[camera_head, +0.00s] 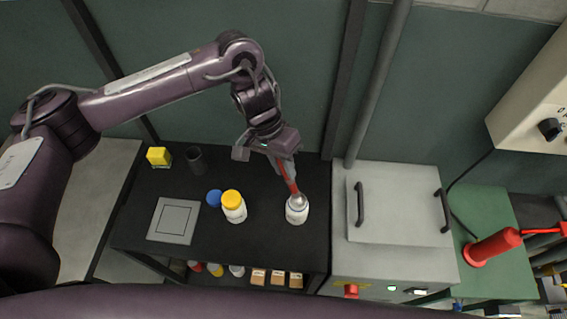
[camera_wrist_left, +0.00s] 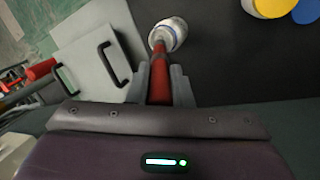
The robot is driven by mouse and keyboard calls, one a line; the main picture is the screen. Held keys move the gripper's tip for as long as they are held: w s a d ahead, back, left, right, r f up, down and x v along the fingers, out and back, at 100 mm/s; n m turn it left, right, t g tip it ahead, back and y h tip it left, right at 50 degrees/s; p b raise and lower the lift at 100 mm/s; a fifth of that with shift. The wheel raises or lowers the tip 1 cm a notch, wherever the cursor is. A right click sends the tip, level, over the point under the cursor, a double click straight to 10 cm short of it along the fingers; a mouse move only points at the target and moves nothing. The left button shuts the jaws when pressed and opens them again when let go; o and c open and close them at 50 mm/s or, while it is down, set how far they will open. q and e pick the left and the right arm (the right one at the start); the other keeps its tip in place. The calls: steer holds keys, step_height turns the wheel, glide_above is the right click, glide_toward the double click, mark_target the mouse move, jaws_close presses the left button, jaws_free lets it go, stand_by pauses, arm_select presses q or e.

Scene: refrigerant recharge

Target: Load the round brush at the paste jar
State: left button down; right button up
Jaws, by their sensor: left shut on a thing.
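My left gripper (camera_head: 285,165) is shut on the red handle of the round brush (camera_head: 290,182). The brush points down and is slightly tilted, with its lower end at the mouth of a white jar (camera_head: 297,213) on the black table. The bristles are not visible, and I cannot tell how deep they are in the jar. In the left wrist view the red handle (camera_wrist_left: 160,75) lies between the fingers, and the white jar (camera_wrist_left: 172,34) is at its far end. My right gripper is not in view.
A white jar with a yellow lid (camera_head: 234,207) and a blue round lid (camera_head: 214,198) are left of the brush. A grey square plate (camera_head: 174,220), dark cup (camera_head: 196,160) and yellow block (camera_head: 159,157) are farther left. A grey lidded machine (camera_head: 395,210) stands right.

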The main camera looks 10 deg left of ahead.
arm_select(q)
steer(key=shift+s+f, duration=0.1)
stand_by(1.4)
steer(key=shift+p, duration=0.35)
step_height(320, 180, up, 2)
steer(key=shift+r+p, duration=0.25)
steer(key=shift+p, duration=1)
step_height(320, 180, up, 5)
steer(key=p, duration=0.5)
steer(key=shift+f, duration=0.2)
